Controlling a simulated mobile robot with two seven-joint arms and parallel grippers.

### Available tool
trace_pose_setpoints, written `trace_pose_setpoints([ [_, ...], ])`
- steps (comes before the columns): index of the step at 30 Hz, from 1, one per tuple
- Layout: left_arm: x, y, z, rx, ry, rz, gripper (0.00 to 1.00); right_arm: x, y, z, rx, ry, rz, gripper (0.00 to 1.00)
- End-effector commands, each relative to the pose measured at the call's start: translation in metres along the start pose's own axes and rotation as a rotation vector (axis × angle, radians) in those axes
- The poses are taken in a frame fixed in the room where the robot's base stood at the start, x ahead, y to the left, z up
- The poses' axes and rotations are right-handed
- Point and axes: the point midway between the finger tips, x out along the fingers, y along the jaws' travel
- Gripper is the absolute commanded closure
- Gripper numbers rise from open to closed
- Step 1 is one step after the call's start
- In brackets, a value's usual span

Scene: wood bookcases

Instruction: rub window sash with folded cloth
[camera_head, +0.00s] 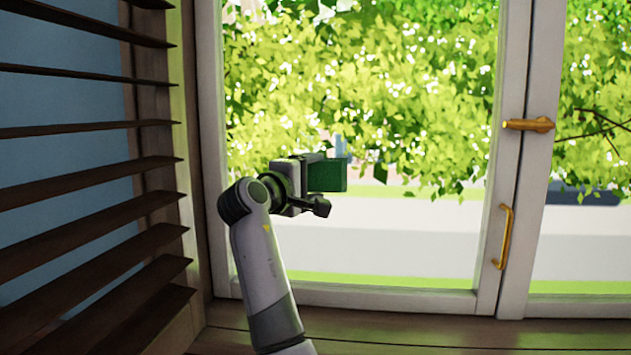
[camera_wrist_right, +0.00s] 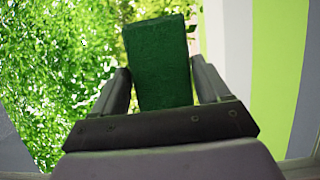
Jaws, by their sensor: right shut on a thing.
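The window sash (camera_head: 510,160) is a white frame around a large glass pane. My right gripper (camera_head: 318,176) is raised in front of the left part of the pane. It is shut on the folded cloth (camera_head: 329,175), a dark green block that sticks out to the right of the jaws. In the right wrist view the cloth (camera_wrist_right: 160,65) stands between the two fingers (camera_wrist_right: 163,95), with the pane behind it. I cannot tell whether the cloth touches the glass or the sash. My left gripper is not in view.
A brass handle (camera_head: 528,124) and a brass pull (camera_head: 504,237) stick out from the frame on the right. Dark slatted shutters (camera_head: 90,190) stand close on the left. A brown wooden sill (camera_head: 400,334) runs below the window. The space right of my gripper is clear.

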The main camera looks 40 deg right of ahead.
Motion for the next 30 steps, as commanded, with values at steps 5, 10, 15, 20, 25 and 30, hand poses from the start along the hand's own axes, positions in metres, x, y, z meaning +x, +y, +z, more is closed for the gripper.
trace_pose_setpoints([
  [5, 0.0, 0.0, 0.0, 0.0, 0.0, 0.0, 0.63, 0.001, 0.017, 0.001, 0.001, 0.0, 0.003, 0.49],
  [10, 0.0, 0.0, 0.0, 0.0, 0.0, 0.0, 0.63, 0.001, 0.026, 0.001, 0.001, 0.0, 0.003, 0.49],
  [15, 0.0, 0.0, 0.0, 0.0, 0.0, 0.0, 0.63, 0.005, 0.026, 0.01, 0.001, -0.004, 0.002, 0.49],
  [20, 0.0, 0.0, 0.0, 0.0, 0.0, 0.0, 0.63, 0.012, 0.025, 0.024, 0.001, -0.004, 0.001, 0.49],
  [25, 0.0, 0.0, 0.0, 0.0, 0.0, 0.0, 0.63, 0.016, 0.025, 0.033, 0.001, -0.003, 0.002, 0.49],
  [30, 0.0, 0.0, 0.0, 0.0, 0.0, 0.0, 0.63, 0.019, 0.025, 0.038, 0.0, -0.005, 0.002, 0.49],
])
